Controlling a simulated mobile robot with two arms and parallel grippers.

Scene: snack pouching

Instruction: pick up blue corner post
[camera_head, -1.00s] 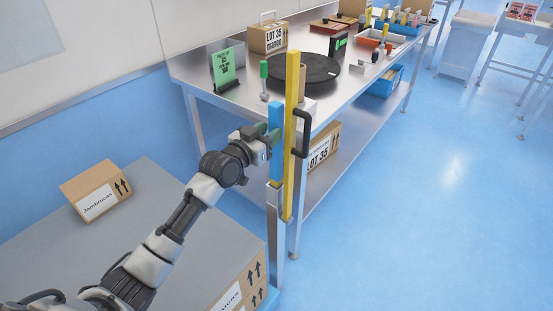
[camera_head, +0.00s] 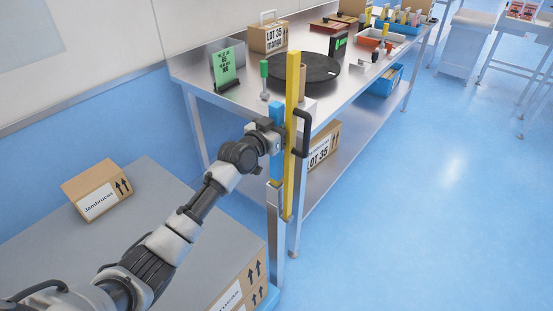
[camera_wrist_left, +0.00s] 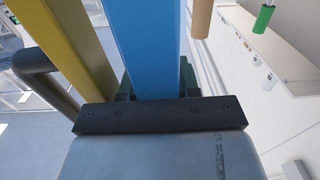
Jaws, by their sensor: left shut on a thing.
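The blue corner post (camera_head: 276,113) stands upright at the near corner of the steel table, just left of a taller yellow post (camera_head: 292,120). My left gripper (camera_head: 277,141) is shut on the blue post at about its middle height. In the left wrist view the blue post (camera_wrist_left: 147,45) runs between my left gripper's fingers (camera_wrist_left: 156,92), with the yellow post (camera_wrist_left: 72,40) beside it on the left. The fingertips are largely hidden behind the post and gripper body. My right gripper is not in view.
A black handle (camera_head: 303,132) juts out beside the yellow post. The steel table (camera_head: 225,103) holds a black turntable (camera_head: 306,69), a green sign (camera_head: 228,68) and a carton (camera_head: 268,38). A grey surface with a small carton (camera_head: 97,189) lies at lower left.

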